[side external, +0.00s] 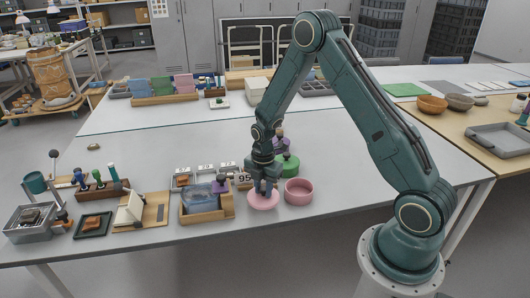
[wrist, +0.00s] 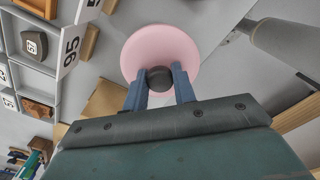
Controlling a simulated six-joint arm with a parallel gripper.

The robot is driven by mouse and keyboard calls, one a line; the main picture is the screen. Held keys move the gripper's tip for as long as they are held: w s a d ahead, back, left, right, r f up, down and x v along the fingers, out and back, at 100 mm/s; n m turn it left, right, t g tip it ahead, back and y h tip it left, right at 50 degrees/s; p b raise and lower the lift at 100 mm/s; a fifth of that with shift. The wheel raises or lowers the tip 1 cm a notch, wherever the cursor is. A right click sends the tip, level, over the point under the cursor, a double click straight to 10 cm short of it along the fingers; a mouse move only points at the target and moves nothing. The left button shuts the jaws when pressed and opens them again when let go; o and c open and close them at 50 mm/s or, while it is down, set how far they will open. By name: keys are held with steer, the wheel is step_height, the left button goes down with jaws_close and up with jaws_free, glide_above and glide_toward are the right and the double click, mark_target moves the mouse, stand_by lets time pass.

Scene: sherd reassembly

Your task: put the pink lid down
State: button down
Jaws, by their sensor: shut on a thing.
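The pink lid (side external: 263,202) is a round disc with a dark knob, low over the front part of the white table, left of an open pink bowl (side external: 298,191). My gripper (side external: 263,188) points down at it from above. In the wrist view the lid (wrist: 160,42) lies beyond my fingertips. My gripper (wrist: 158,76) is shut on the dark knob (wrist: 160,80), one blue-grey finger on each side. I cannot tell whether the lid's underside touches the table. The lid is beside the bowl, not over it.
A green pot (side external: 289,165) and a purple one (side external: 281,144) stand behind the bowl. The table's front edge is near; the table right of the bowl is clear.

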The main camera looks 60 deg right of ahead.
mark_target(263, 199)
steer(key=shift+f, duration=0.5)
steer(key=shift+f, duration=1.9)
steer(key=shift+f, duration=0.15)
steer(key=c, duration=1.1)
jaws_free()
steer(key=shift+c, duration=0.2)
step_height(263, 199, up, 12)
steer(key=shift+f, duration=0.1)
steer(key=shift+r, duration=0.25)
